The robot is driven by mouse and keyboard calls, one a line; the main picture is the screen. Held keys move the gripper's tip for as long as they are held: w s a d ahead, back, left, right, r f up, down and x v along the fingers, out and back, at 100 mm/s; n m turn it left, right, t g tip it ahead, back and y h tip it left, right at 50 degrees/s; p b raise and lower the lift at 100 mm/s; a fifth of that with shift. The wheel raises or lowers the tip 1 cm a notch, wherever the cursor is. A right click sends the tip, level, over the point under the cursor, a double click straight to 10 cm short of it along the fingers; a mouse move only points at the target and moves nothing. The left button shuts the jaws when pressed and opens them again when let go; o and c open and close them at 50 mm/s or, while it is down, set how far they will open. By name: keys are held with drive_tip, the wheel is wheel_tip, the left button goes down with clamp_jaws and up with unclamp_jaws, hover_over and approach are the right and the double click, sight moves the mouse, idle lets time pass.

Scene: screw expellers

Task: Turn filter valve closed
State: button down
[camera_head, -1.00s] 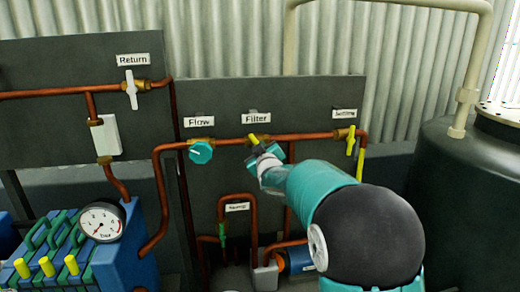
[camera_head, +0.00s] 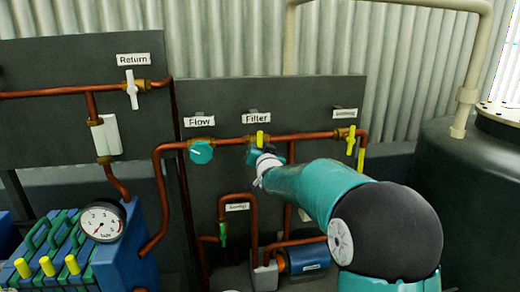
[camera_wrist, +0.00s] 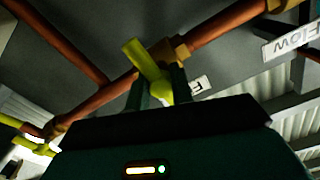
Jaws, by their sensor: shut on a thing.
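The filter valve's yellow handle (camera_head: 260,138) stands upright on the copper pipe, just under the "Filter" label (camera_head: 256,117) in the head view. My gripper (camera_head: 256,154) is at the handle from the front and below. In the wrist view the yellow handle (camera_wrist: 140,59) rises between the two dark green fingers of my gripper (camera_wrist: 160,85), which is shut on it. The handle lies across the pipe. Its lower part is partly hidden by the gripper.
The teal flow knob (camera_head: 201,152) is close on the left. Another yellow valve handle (camera_head: 350,141) is to the right on the same pipe. The white return handle (camera_head: 132,90) is upper left. A lower copper pipe loop (camera_head: 237,197) and a dark tank (camera_head: 470,180) flank my arm.

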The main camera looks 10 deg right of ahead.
drive_tip(key=c, duration=1.9)
unclamp_jaws()
drive_tip(key=m, duration=0.4)
drive_tip(key=shift+d+m, duration=0.25)
drive_tip(key=shift+m, duration=0.15)
drive_tip(key=shift+o, duration=0.3)
drive_tip(key=o, duration=0.9)
drive_tip(key=shift+a, duration=0.2)
drive_tip(key=s, duration=1.4)
